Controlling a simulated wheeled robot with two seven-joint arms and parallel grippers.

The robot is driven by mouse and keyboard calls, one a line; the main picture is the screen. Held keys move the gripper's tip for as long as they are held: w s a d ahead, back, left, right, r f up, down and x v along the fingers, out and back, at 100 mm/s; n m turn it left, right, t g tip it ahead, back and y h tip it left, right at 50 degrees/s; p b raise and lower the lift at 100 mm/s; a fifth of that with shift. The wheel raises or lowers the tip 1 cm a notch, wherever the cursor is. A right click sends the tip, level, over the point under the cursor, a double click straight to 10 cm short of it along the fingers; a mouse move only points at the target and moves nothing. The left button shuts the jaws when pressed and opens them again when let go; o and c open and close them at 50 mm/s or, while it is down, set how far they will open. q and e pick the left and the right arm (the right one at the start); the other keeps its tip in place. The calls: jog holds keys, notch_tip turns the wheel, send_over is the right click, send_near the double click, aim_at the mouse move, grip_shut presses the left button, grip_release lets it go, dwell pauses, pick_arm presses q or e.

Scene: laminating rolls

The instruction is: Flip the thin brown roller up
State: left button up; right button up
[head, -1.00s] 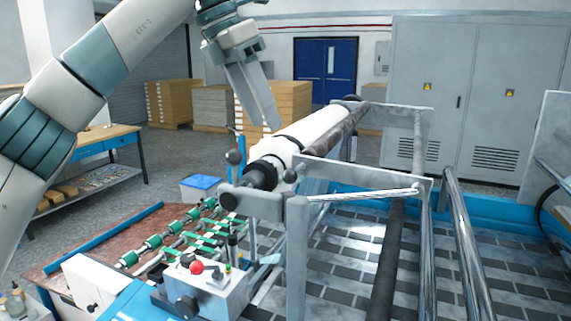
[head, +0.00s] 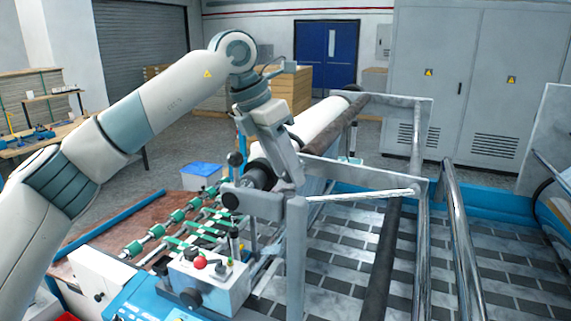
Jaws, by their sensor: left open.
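The thin brown roller (head: 343,125) lies along the right side of the thick white roll (head: 318,122), in the metal frame. Its near end is hidden behind my left gripper and the frame. My left gripper (head: 291,180) points down at the near end of the white roll, beside its black end piece (head: 262,174). Its fingers overlap the near frame plate in the picture; I cannot tell if they touch anything. It is open. My right gripper is out of view.
The control box (head: 205,279) with a red knob is below. A dark lower bar (head: 385,262) and shiny rails (head: 463,240) are at right. Pallet stacks (head: 290,88) stand behind.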

pick_arm(q)
grip_shut()
jog(key=r, duration=0.2)
jog(key=d+r+p, duration=0.1)
jog(key=r, duration=0.5)
jog(key=shift+s+d, duration=0.4)
jog(key=shift+d+r, duration=0.1)
jog(key=shift+r, duration=0.2)
